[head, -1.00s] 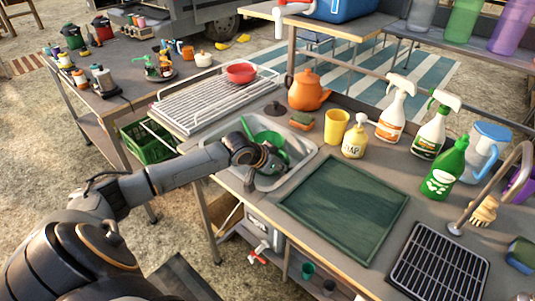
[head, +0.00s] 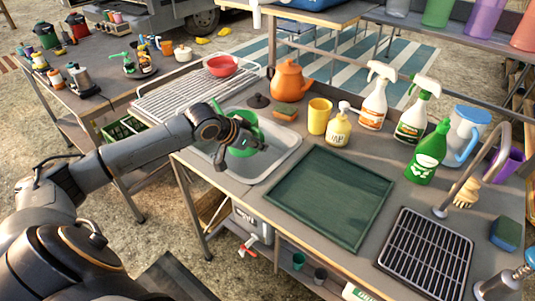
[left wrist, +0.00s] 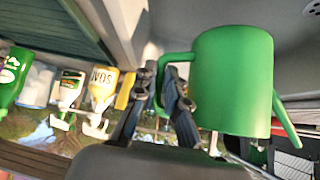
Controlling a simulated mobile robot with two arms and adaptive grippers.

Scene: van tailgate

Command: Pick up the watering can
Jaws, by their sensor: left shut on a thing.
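The green watering can (head: 248,117) is at the sink, partly hidden in the head view behind my left gripper (head: 240,150). In the left wrist view, which looks upside down, the can (left wrist: 232,80) shows large, with its handle on the left and its spout on the right. My left gripper (left wrist: 158,88) is shut on the can's handle. Whether the can's base is clear of the sink floor I cannot tell. My right gripper is not in view.
The sink (head: 278,155) lies between a wire drying rack (head: 180,95) and a green tray (head: 330,195). An orange teapot (head: 288,82), yellow cup (head: 319,115), soap bottle (head: 338,130) and spray bottles (head: 374,100) stand behind it.

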